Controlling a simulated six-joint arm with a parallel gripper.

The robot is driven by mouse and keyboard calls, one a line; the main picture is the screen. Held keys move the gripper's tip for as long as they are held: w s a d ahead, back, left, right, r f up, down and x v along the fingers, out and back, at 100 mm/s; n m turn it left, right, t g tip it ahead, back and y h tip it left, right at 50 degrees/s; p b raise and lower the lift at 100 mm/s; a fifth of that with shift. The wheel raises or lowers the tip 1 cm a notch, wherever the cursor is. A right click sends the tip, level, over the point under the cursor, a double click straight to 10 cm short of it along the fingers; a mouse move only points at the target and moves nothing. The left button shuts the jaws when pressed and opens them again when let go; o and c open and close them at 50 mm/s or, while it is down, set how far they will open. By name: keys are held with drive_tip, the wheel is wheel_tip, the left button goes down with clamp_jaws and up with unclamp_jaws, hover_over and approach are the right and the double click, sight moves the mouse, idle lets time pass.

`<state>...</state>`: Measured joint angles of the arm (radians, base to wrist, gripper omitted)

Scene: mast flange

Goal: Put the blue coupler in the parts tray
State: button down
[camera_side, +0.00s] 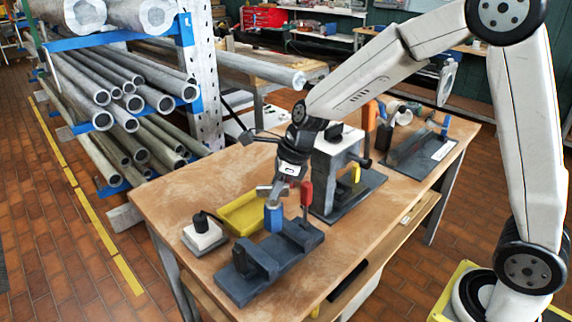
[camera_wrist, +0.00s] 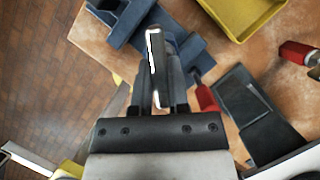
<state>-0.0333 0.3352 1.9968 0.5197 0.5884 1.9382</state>
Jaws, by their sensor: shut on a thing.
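The blue coupler (camera_side: 273,218) is a short upright cylinder at the dark fixture (camera_side: 288,245) on the bench. My gripper (camera_side: 272,192) points down from above and is shut on the coupler's upper end. I cannot tell whether the coupler rests in the fixture or is just clear of it. The parts tray (camera_side: 228,222) is a shallow yellow tray just behind and left of the coupler, and it also shows at the top of the wrist view (camera_wrist: 268,28). In the wrist view my gripper (camera_wrist: 160,45) mostly hides the coupler.
A red-handled clamp (camera_side: 304,190) stands close to the right of my gripper. A white block with a black knob (camera_side: 204,233) sits left of the tray. A grey machine (camera_side: 335,165) stands behind right.

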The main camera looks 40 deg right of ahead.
drive_tip(key=w+d, duration=0.2)
drive_tip(key=w, duration=0.5)
drive_tip(key=w+d, duration=0.3)
drive_tip(key=w, duration=0.5)
drive_tip(key=shift+w+r+m, duration=0.3)
drive_tip(key=shift+r, duration=0.05)
wheel_tip(320, 180, down, 10)
idle(0.5)
drive_tip(key=shift+f, duration=0.15)
drive_tip(key=c, duration=0.6)
unclamp_jaws()
